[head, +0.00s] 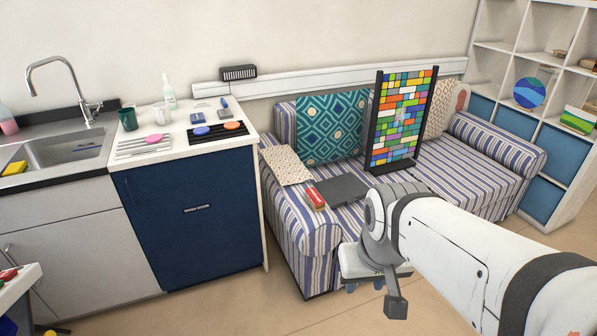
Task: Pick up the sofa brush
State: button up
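A small red object with pale ends (315,197), which looks like the sofa brush, lies on the front arm of the striped sofa (292,228). It is too small to make out bristles. My gripper (372,292) hangs in front of the sofa, to the right of and below the red object in the picture, and apart from it. The gripper is seen from behind and partly hidden by my wrist, so its opening does not show. Nothing is visibly held.
A dark grey flat panel (342,189) lies on the seat beside the red object. A colourful glass panel in a black frame (401,118) stands on the sofa. A white-topped blue cabinet (192,225) is to the left. Floor (235,308) is clear in front.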

aim_at(316, 201)
jog(key=u, duration=0.5)
jog(key=i, duration=1.95)
jog(key=z, duration=0.5)
jog(key=k, duration=0.9)
jog(key=z, duration=0.2)
jog(key=i, duration=0.9)
jog(key=u, duration=0.1)
